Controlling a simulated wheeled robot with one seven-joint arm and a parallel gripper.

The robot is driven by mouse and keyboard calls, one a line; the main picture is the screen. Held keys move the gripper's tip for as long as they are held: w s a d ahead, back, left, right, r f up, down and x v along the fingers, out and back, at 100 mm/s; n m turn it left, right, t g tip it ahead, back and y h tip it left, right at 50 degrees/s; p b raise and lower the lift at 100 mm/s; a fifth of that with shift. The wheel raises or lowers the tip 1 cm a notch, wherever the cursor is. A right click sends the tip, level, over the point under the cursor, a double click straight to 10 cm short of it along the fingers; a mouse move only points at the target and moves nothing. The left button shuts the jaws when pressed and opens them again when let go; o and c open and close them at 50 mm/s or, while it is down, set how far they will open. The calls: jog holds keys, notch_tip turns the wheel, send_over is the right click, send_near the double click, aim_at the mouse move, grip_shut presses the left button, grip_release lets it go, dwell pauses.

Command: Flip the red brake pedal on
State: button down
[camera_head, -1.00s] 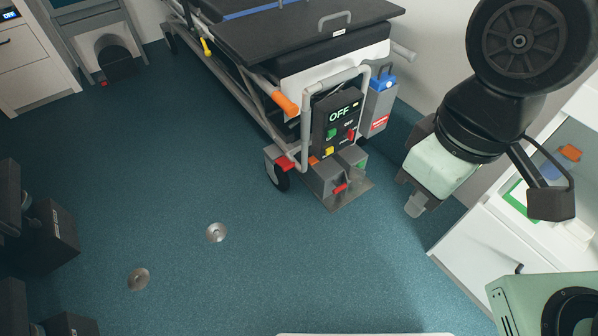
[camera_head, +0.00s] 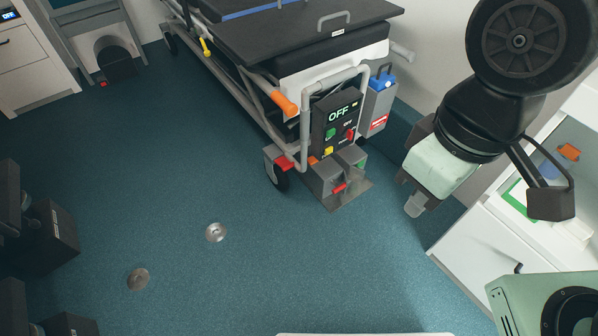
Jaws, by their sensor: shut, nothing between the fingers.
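A red pedal (camera_head: 284,163) sits by the wheel at the near left corner of the stretcher (camera_head: 335,75). A second small red part (camera_head: 339,188) shows low on the grey box at the stretcher's end, near the floor. I cannot tell which of the two is the brake pedal, nor its position. My gripper (camera_head: 415,206) is shut and empty, pointing down, to the right of the grey box and apart from both red parts.
A dark control box reading OFF (camera_head: 338,115) and a grey tube frame (camera_head: 305,130) stand above the grey box. A blue-topped canister (camera_head: 380,97) is beside them. A white cabinet (camera_head: 490,240) is close at right. The blue floor (camera_head: 230,180) is open at left and front.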

notch_tip(320, 180, up, 18)
jog(key=p, duration=1.8)
